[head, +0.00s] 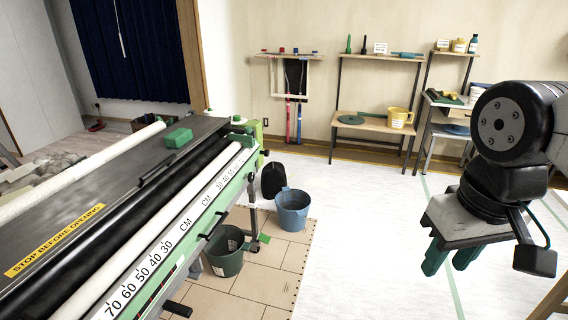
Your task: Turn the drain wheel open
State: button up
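The pasting machine (110,180) fills the left side, a long dark bed with white rollers and a green edge with a centimetre scale. No drain wheel can be made out for certain. Small green parts (245,138) show at the machine's far end, too small to tell what they are. My gripper (450,260) is at the right, pointing down, with its two green fingers apart and nothing between them. It is well to the right of the machine and the buckets.
A dark green bucket (225,252) and a blue bucket (292,210) stand on tan floor sheeting beside the machine. A black object (278,180) is behind them. A shelf (372,124) with a yellow jug (398,117) stands by the wall. White floor (370,230) is clear between.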

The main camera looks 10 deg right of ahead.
aim_at(250, 178)
jog(key=u, duration=0.05)
jog(key=i, duration=1.1)
jog(key=u, duration=0.6)
jog(key=i, duration=0.55)
jog(key=u, duration=0.3)
